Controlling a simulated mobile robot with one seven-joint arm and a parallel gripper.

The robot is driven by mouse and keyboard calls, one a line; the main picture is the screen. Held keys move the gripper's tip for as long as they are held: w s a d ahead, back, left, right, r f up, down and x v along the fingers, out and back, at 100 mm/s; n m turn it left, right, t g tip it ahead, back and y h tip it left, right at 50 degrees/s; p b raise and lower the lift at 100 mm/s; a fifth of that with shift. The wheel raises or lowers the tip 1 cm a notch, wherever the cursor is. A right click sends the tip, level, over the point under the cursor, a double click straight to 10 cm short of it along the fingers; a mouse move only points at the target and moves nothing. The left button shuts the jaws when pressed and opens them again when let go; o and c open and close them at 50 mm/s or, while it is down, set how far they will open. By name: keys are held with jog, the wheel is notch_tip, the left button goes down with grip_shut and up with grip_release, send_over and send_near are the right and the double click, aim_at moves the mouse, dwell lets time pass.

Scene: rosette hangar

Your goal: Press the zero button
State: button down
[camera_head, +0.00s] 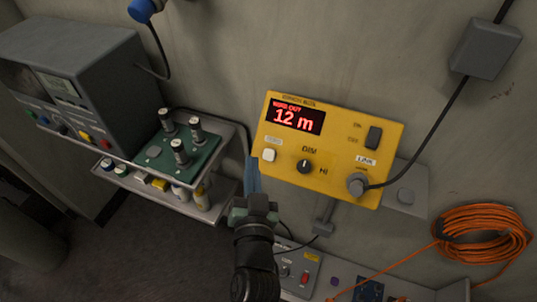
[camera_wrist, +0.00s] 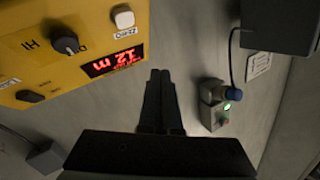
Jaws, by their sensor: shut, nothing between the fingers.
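The yellow panel (camera_head: 335,185) is on the wall in the head view, with a red display (camera_head: 295,117) reading "12 m". In the wrist view the button (camera_wrist: 123,17) appears upside down at the top, above the display. My gripper (camera_wrist: 160,75) is shut and empty, its fingertips apart from the button and to the right of the display in that view. In the head view my gripper (camera_head: 254,205) is below and left of the panel.
The panel also carries a black DIM knob (camera_head: 304,166), a dark switch (camera_head: 373,138) and a grey cable plug (camera_head: 357,184). A shelf (camera_head: 225,130) with a green board stands left. An orange coil (camera_head: 485,235) hangs right. A green-lit box (camera_wrist: 215,105) shows in the wrist view.

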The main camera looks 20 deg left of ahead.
aim_at(265, 150)
jog(key=shift+w+d+f+b, duration=0.1)
jog(key=shift+w+f+b, duration=1.25)
jog(key=shift+w+b, duration=0.2)
jog(key=shift+w+f+b, duration=1.3)
jog(key=shift+w+b, duration=0.15)
jog(key=shift+b, duration=0.05)
jog(key=shift+w+f, duration=0.1)
jog(key=shift+f, duration=0.05)
jog(key=shift+w+f+b, duration=0.15)
jog(key=shift+w+b, duration=0.05)
jog(key=shift+b, duration=0.3)
jog(key=shift+w+f+b, duration=0.35)
jog(key=shift+b, duration=0.25)
jog(key=shift+r, duration=0.1)
jog(key=shift+s+r+p, duration=0.5)
jog(key=shift+s+p, duration=0.15)
jog(key=shift+p, duration=0.1)
